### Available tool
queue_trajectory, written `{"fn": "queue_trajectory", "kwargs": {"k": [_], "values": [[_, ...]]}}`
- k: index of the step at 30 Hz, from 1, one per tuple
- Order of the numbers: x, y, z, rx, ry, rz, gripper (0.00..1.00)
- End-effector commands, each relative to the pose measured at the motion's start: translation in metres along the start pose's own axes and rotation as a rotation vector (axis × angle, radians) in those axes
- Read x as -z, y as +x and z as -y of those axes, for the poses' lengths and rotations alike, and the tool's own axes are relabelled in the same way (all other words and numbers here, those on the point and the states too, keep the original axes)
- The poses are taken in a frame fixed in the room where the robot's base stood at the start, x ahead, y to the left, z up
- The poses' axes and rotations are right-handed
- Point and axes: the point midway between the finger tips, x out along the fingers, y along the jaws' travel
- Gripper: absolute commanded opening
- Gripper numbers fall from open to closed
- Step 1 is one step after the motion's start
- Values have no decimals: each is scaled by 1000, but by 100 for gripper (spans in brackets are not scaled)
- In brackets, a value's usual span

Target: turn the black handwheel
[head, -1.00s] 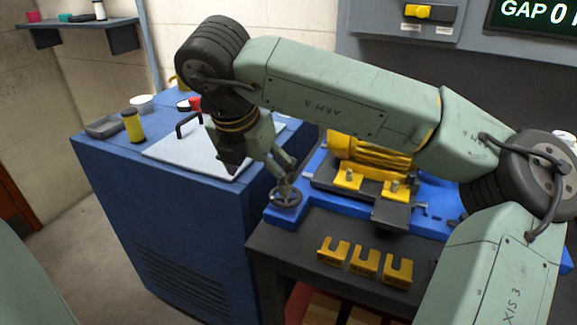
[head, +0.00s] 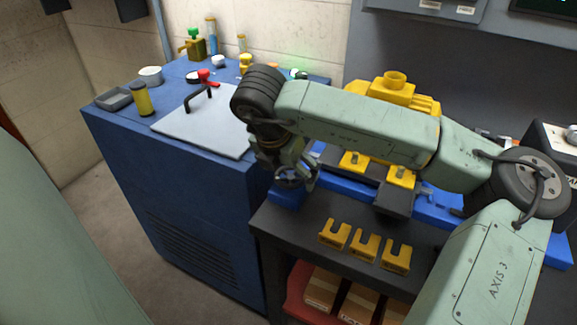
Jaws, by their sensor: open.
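The black handwheel (head: 288,182) is at the left end of the blue base (head: 340,184), which lies on the dark bench. My gripper (head: 294,174) is right at the handwheel, pointing down, with its open fingers over or around the rim. The fingers and wrist cover part of the wheel, and I cannot tell whether they touch it. The yellow motor (head: 396,92) stands on the same base, partly hidden behind my arm.
Several yellow slotted shims (head: 364,244) lie on the dark bench (head: 300,222) in front of the base. A blue cabinet (head: 180,200) stands at left, with a grey lid with a black handle (head: 205,125), a yellow-black cylinder (head: 142,99) and a grey tray (head: 115,97) on top.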

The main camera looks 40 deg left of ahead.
Motion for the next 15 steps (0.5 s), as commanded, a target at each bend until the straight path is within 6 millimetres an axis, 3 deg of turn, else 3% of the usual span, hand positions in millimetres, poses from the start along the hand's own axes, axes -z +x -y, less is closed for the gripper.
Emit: {"fn": "queue_trajectory", "kwargs": {"k": [9,15], "values": [[0,3,0,-1,-1,1,81],[0,2,0,0,-1,0,68]]}}
